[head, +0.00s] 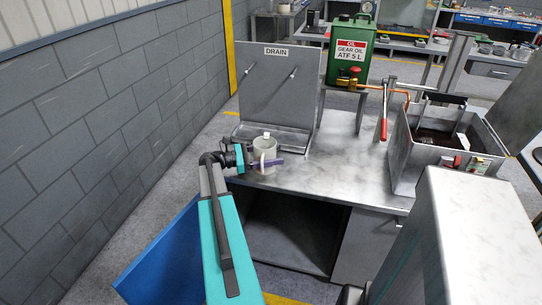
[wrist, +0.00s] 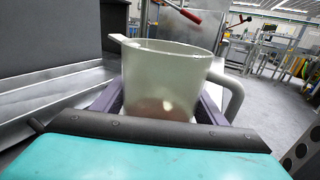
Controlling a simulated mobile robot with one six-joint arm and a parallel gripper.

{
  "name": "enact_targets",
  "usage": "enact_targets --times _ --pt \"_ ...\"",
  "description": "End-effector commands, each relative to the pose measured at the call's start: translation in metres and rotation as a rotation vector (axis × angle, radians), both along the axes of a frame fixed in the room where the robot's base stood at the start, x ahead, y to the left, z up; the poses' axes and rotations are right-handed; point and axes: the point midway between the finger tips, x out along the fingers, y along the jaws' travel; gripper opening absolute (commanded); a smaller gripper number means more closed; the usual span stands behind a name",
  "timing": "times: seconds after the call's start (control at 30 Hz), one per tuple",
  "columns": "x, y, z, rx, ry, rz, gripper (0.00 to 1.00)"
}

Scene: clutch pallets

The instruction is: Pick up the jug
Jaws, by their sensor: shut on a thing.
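The jug (head: 265,152) is a pale, translucent vessel with a spout and a side handle. It stands upright near the left front of the metal bench, in front of the drain stand. In the wrist view the jug (wrist: 165,80) fills the middle, spout to the left and handle to the right. My gripper (head: 262,163) is at the jug with its purple fingers on either side of it, shut on its lower body. In the wrist view my gripper's fingers (wrist: 160,108) flank the jug. Its base is hidden behind my gripper, so I cannot tell whether it touches the bench.
The drain stand (head: 274,85) is right behind the jug. A green gear oil can (head: 350,60) with a tap stands on a raised shelf behind right. A metal tank (head: 440,150) sits at the bench's right. The bench top (head: 345,165) between is clear. A block wall (head: 100,120) runs along the left.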

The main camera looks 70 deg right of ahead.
Motion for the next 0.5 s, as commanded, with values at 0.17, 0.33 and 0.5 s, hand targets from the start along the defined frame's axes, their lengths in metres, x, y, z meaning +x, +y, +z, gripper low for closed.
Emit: enact_targets --times 0.17,0.33,0.5 --pt "0.000 0.000 0.004 -0.001 0.000 0.000 0.35" --pt "0.000 0.000 0.009 -0.001 0.000 0.000 0.35" --pt "0.000 0.000 0.018 -0.001 0.000 0.000 0.35"
